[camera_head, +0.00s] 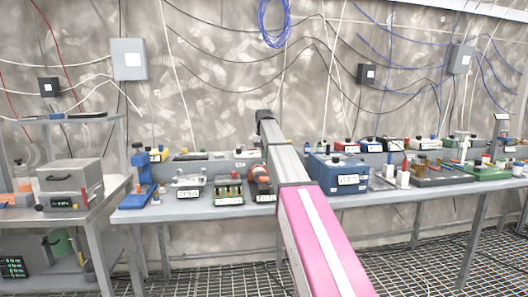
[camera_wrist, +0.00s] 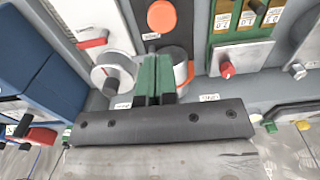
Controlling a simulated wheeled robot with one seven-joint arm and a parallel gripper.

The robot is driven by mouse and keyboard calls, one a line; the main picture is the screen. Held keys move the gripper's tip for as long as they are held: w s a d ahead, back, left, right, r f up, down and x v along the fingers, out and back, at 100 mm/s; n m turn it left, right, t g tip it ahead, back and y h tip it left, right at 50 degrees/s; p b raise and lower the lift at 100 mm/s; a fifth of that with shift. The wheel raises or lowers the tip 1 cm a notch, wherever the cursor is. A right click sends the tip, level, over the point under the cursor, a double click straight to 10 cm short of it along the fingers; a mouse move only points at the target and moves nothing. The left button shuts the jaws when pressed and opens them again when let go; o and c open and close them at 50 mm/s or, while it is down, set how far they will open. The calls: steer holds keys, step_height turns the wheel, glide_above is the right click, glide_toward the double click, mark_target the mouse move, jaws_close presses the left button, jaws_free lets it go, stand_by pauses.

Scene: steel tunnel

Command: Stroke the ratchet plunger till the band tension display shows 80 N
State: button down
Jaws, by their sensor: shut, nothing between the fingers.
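In the wrist view my gripper (camera_wrist: 155,82) is shut, its two green fingers side by side with nothing between them. The fingertips appear over a dark unit with a round orange cap (camera_wrist: 161,17). A silver cylinder with an orange edge (camera_wrist: 179,64) is partly hidden behind the fingers. In the head view an orange and dark unit (camera_head: 258,176) sits on the bench just left of my arm, partly covered by it. My gripper is hidden there. I cannot tell which part is the ratchet plunger, and no tension reading is legible. Contact cannot be told.
A silver knob with a red lever (camera_wrist: 112,72) is close left of the fingers. A green unit with display tiles (camera_head: 228,192) stands left of my arm, and a blue box (camera_head: 338,172) right of it. The bench (camera_head: 400,192) is crowded with devices; its front edge is mostly clear.

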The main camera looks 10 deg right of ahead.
mark_target(264, 177)
step_height(264, 177, down, 9)
steer(key=shift+f, duration=0.1)
stand_by(0.3)
steer(key=shift+f, duration=1.4)
step_height(264, 177, up, 14)
steer(key=shift+r, duration=0.2)
stand_by(1.5)
